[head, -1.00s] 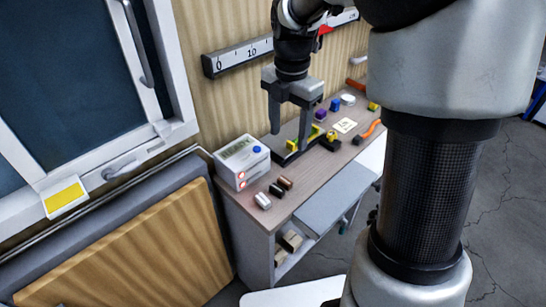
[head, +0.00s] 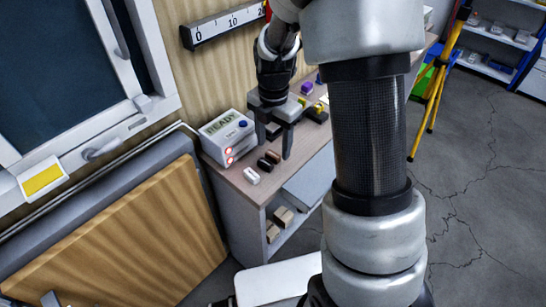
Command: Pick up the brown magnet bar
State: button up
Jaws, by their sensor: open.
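The brown magnet bar (head: 273,156) lies on the wooden bench top, at the back end of a short row of bars. A black bar (head: 264,165) and a white bar (head: 251,176) lie in front of it. My gripper (head: 275,146) points down with its two fingers apart and nothing between them. Its fingertips appear just behind and around the brown bar in the picture. I cannot tell how far above the bench they are.
A white box with a READY display (head: 228,136) stands close left of my gripper. A purple piece (head: 306,88) and other small items lie further back on the bench top (head: 236,182). A ruler strip (head: 222,27) is on the wall. A yellow tripod (head: 432,95) stands right.

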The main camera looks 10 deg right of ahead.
aim_at(273, 154)
jog(key=f, duration=0.3)
jog(key=shift+w+f, duration=0.2)
jog(key=shift+f, duration=0.15)
jog(key=c, duration=1.1)
jog(key=shift+r, duration=0.1)
jog(key=shift+c, duration=0.2)
